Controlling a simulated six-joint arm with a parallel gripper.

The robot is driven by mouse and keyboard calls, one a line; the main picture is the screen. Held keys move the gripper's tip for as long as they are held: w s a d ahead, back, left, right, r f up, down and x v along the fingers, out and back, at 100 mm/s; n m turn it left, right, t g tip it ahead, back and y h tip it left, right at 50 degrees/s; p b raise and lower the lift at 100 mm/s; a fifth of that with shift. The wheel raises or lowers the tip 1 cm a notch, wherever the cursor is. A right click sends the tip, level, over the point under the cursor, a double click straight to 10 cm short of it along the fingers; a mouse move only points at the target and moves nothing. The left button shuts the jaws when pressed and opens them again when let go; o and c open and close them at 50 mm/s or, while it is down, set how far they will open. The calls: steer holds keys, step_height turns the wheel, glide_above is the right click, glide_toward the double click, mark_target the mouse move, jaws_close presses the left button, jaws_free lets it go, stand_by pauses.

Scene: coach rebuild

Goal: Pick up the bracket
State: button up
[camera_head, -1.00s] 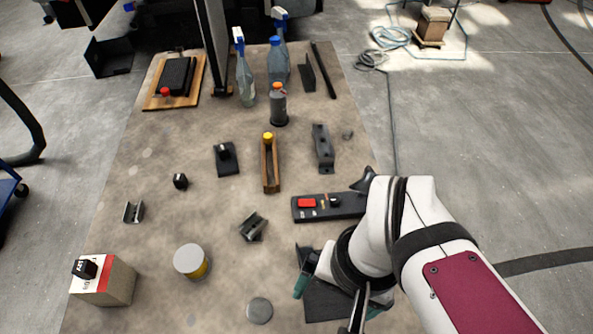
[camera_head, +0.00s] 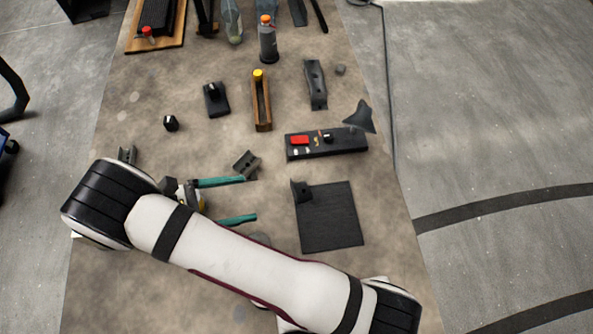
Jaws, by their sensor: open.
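Several pieces could pass for the bracket, and I cannot tell which the task names. A small grey folded metal piece (camera_head: 246,163) lies tilted mid-table, just above my gripper's upper finger. A dark angled piece (camera_head: 301,191) stands at the top left corner of a black mat (camera_head: 332,225). A similar folded piece (camera_head: 127,154) at the left is partly hidden by my arm. A long dark channel-shaped piece (camera_head: 316,85) lies at the upper right. My gripper (camera_head: 249,198) is open and empty, its two green fingers pointing right towards the mat.
A black box with a red button (camera_head: 327,144) lies above the mat, beside a dark triangular piece (camera_head: 360,115). A wooden holder with a yellow top (camera_head: 261,105) and an orange-capped bottle (camera_head: 267,40) stand further back. My arm covers the front left table.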

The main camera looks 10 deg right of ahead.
mark_target(293, 188)
steer(key=x, duration=1.3)
steer(key=shift+w+d+f, duration=0.2)
steer(key=shift+w+f, duration=0.05)
steer(key=shift+f, duration=0.05)
steer(key=c, duration=1.5)
